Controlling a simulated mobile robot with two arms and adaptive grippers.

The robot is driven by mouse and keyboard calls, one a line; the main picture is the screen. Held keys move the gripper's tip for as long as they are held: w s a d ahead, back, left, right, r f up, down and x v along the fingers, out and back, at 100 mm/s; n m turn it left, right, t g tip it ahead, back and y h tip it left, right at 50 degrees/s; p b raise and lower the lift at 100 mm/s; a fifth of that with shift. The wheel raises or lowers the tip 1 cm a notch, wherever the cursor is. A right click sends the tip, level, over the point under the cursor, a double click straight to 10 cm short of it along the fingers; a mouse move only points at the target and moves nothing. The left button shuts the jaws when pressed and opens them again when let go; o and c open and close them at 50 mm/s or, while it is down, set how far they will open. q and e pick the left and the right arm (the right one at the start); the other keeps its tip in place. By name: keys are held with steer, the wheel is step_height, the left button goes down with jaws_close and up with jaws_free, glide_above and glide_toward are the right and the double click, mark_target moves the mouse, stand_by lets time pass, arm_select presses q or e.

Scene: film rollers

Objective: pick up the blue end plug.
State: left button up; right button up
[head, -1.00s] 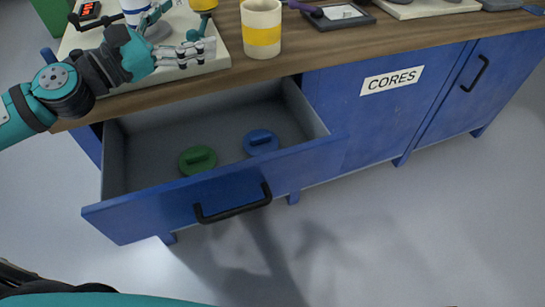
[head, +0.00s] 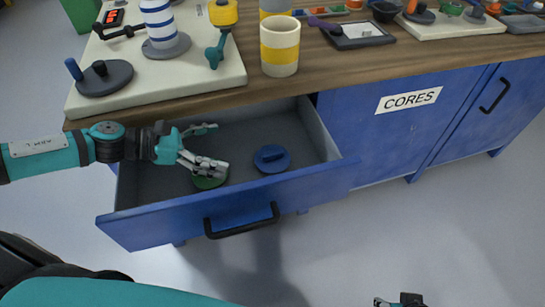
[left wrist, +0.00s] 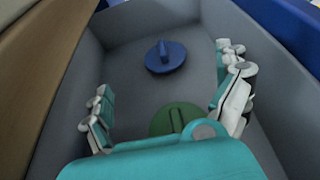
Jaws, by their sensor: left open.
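The blue end plug (head: 271,159), a flat disc with a raised grip bar, lies on the floor of the open drawer (head: 160,222). It also shows in the left wrist view (left wrist: 165,57), beyond my fingers. My left gripper (head: 217,148) is open and empty, over the left part of the drawer, to the left of the blue plug and apart from it. A green end plug (head: 208,182) lies beneath my left fingers and is partly hidden by them; it also shows in the left wrist view (left wrist: 178,118). A small part of my right gripper (head: 400,301) shows at the bottom edge.
The drawer's walls enclose both plugs. The wooden worktop (head: 330,72) overhangs the drawer's back. On it stand a pale board (head: 200,82) with a striped roller (head: 158,22), a yellow-banded cup (head: 280,45) and a dark tray (head: 358,33). The drawer handle (head: 242,222) sticks out in front.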

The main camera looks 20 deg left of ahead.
mark_target(269, 153)
arm_select(q)
steer(key=shift+x, duration=1.75)
steer(key=p+x, duration=0.1)
steer(key=x, duration=0.5)
steer(key=shift+w+d+r+p, duration=0.15)
steer(key=shift+w+d+p, duration=0.1)
steer(key=shift+p, duration=0.1)
steer(key=shift+w+d+f, duration=0.3)
steer(key=shift+d+f, duration=0.05)
steer(key=x, duration=0.5)
steer(key=shift+s+d+f+p, duration=0.15)
steer(key=shift+f+p, duration=0.15)
steer(key=shift+p, duration=0.05)
steer(key=shift+s+f, duration=0.1)
steer(key=shift+s, duration=0.05)
steer(key=c, duration=1.7)
arm_select(e)
step_height(269, 153, down, 7)
steer(key=shift+w+r, duration=0.15)
steer(key=shift+w, duration=0.15)
